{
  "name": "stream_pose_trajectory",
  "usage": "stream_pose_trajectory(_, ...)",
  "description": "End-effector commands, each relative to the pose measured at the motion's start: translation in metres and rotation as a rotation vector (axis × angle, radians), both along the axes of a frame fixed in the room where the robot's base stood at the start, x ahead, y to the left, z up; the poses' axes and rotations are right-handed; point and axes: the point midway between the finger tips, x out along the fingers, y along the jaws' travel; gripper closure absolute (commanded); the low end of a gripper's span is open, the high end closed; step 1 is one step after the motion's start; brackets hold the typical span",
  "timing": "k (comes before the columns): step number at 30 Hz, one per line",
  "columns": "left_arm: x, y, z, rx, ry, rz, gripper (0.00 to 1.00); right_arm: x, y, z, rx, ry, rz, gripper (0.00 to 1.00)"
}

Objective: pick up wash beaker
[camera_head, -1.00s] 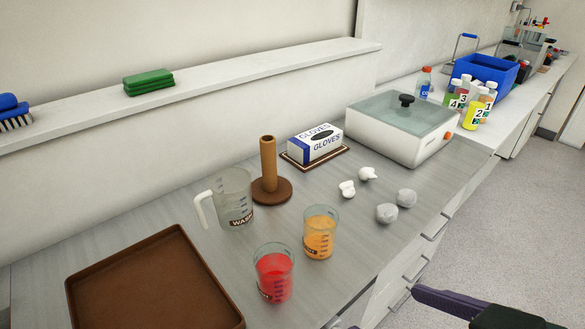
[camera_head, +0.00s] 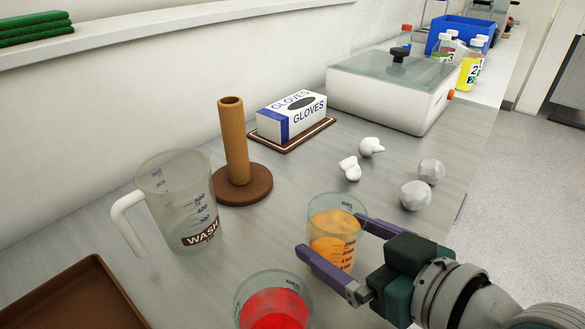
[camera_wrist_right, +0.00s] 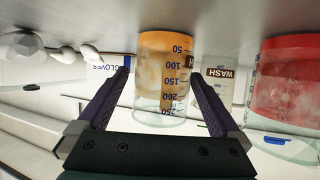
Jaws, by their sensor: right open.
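The wash beaker (camera_head: 178,205) is a clear, empty-looking jug with a white handle on its left and a brown WASH label. It stands upright on the grey counter, left of the brown post. It also shows in the right wrist view (camera_wrist_right: 216,88), behind the orange beaker. My right gripper (camera_head: 330,235) is open, its purple fingers either side of the orange beaker (camera_head: 335,225). In the right wrist view the orange beaker (camera_wrist_right: 165,80) appears between the fingers, not gripped. The wash beaker is beyond it, clear of the fingers. My left gripper is out of view.
A red beaker (camera_head: 272,305) stands at the front, left of my right gripper. A brown tray (camera_head: 85,300) lies at lower left. A brown post (camera_head: 236,145), glove box (camera_head: 292,115), white lumps (camera_head: 350,168), grey lumps (camera_head: 416,194) and lidded white box (camera_head: 385,100) stand behind.

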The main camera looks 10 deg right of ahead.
Motion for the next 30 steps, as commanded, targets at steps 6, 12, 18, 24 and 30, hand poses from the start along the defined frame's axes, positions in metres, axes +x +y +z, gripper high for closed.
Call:
stream_pose_trajectory(6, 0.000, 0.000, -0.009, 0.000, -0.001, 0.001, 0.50, 0.029, 0.014, -0.015, 0.001, -0.002, 0.000, 0.00)
stream_pose_trajectory(12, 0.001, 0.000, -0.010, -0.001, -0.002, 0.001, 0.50, 0.036, 0.017, -0.017, -0.002, 0.000, 0.002, 0.00)
stream_pose_trajectory(18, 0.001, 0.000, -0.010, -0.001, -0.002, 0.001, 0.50, 0.035, 0.017, -0.016, -0.001, 0.000, 0.001, 0.08)
stream_pose_trajectory(24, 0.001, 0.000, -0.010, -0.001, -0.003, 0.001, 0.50, 0.035, 0.017, -0.016, -0.001, 0.000, 0.001, 0.30)
stream_pose_trajectory(30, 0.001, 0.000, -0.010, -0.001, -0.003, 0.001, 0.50, 0.035, 0.017, -0.016, -0.001, 0.000, 0.000, 0.53)
